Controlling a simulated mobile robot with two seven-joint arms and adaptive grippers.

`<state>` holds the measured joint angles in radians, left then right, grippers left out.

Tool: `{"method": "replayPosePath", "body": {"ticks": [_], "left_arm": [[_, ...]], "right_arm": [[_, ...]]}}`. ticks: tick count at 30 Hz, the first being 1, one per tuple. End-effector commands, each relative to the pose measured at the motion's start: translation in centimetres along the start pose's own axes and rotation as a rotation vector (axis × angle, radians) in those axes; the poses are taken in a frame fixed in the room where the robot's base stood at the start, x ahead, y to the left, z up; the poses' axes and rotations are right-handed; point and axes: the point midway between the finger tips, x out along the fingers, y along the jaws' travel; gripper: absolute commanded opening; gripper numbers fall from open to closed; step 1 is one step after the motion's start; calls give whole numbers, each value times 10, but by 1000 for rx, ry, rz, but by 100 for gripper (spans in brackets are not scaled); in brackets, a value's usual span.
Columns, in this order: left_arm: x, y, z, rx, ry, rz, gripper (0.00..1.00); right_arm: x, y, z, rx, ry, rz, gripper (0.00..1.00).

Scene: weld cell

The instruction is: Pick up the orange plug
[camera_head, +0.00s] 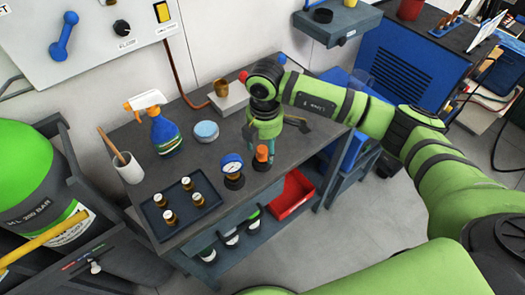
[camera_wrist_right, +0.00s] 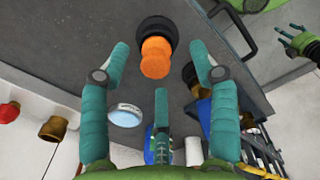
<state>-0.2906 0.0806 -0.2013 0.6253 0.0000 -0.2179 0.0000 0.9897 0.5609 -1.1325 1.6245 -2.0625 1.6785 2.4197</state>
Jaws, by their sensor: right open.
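My right gripper (camera_head: 262,150) is open, pointing down just above and around the plug. I cannot tell whether a finger touches it. The teal fingers (camera_wrist_right: 158,62) stand apart on both sides. A small green gripper, apparently my left (camera_wrist_right: 292,38), shows at the wrist view's upper right; its opening is unclear.
A spray bottle (camera_head: 164,135), a light blue round tin (camera_head: 206,131) and a brass cup on a block (camera_head: 228,100) stand behind. A red bin (camera_head: 292,195) sits below the bench edge.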

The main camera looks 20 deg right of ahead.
Motion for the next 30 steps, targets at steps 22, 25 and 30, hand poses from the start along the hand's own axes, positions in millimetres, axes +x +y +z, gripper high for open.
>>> {"method": "replayPosePath", "body": {"ticks": [22, 25, 30], "left_arm": [[-10, 0, -1, -1, 0, 0, 64], [-10, 1, 2, -1, -5, 1, 64], [-10, 1, 9, -2, -15, 2, 64]], "right_arm": [[28, 0, -1, -2, 0, 0, 5], [28, 0, -1, -1, 0, -1, 5], [28, 0, -1, -1, -1, -3, 4]]}}
